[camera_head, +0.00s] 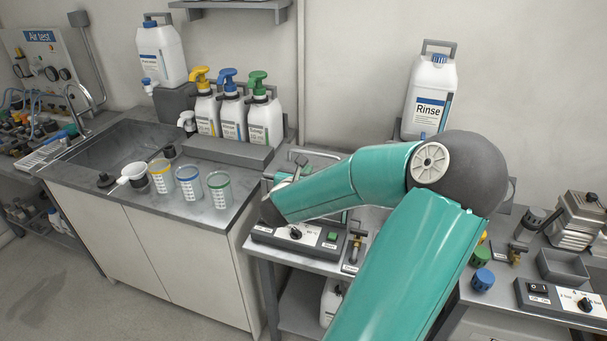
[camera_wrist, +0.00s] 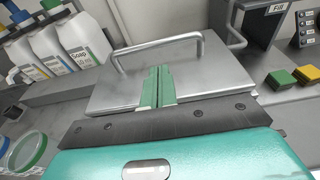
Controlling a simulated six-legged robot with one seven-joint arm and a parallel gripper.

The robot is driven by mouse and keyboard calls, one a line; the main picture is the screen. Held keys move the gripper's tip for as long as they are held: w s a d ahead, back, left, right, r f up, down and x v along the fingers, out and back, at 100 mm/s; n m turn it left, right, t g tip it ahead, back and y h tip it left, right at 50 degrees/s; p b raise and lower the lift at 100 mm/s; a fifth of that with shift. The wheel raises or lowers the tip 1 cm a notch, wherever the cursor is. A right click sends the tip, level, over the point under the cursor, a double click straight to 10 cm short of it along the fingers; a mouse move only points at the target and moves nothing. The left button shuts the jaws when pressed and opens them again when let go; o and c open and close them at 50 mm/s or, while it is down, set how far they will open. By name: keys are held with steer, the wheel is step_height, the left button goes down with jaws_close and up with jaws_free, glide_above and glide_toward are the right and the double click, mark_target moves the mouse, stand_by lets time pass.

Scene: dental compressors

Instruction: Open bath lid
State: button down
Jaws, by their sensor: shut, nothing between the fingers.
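The bath lid (camera_wrist: 205,82) is a flat grey metal plate that looks closed in the wrist view. Its bar handle (camera_wrist: 160,46) arches across the lid's far part. My gripper (camera_wrist: 158,70) has its two green fingers pressed together over the lid, with the tips just short of the handle bar; whether they touch the lid I cannot tell. Nothing is held. In the head view the bath's front panel (camera_head: 297,235) shows a knob and a green switch. My teal arm hides much of the lid there.
A sink counter with colour-ringed cups (camera_head: 189,182) and pump bottles (camera_head: 232,115) stands left of the bath. A Rinse container (camera_head: 428,95) is behind my arm. A small grey tray (camera_head: 562,268) and a control box (camera_head: 560,300) lie to the right.

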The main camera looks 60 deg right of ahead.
mark_target(312, 162)
steer(key=x, duration=0.6)
steer(key=shift+w+d, duration=0.1)
steer(key=shift+r, duration=0.15)
steer(key=shift+d+r+y, duration=0.1)
steer(key=shift+r+y, duration=0.1)
steer(key=shift+y, duration=0.1)
